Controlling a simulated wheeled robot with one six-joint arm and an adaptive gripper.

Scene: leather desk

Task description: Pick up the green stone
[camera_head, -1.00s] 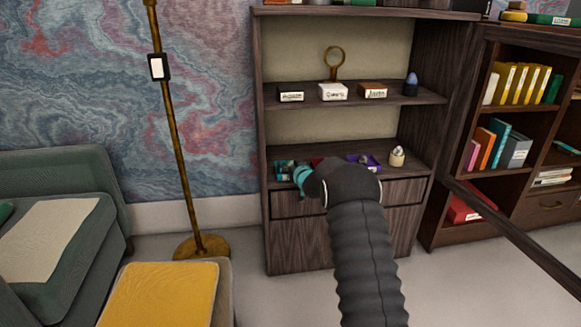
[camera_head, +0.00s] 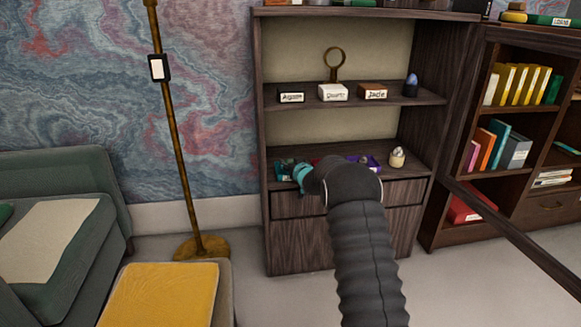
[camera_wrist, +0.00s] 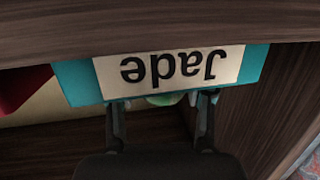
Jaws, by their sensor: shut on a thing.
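The green stone (camera_wrist: 170,99) shows only in part in the wrist view, between my fingertips and under the edge of a teal tray wall. The wall bears a white label (camera_wrist: 170,70) reading "Jade", upside down. My gripper (camera_wrist: 161,100) is shut on the green stone, one finger on each side of it. The teal tray (camera_head: 284,167) also shows in the head view, on the cabinet's lower shelf at the left.
A purple tray (camera_head: 373,162) and a small pale egg-like object on a stand (camera_head: 397,156) are on the same shelf to the right. The cabinet's boards lie close around my gripper.

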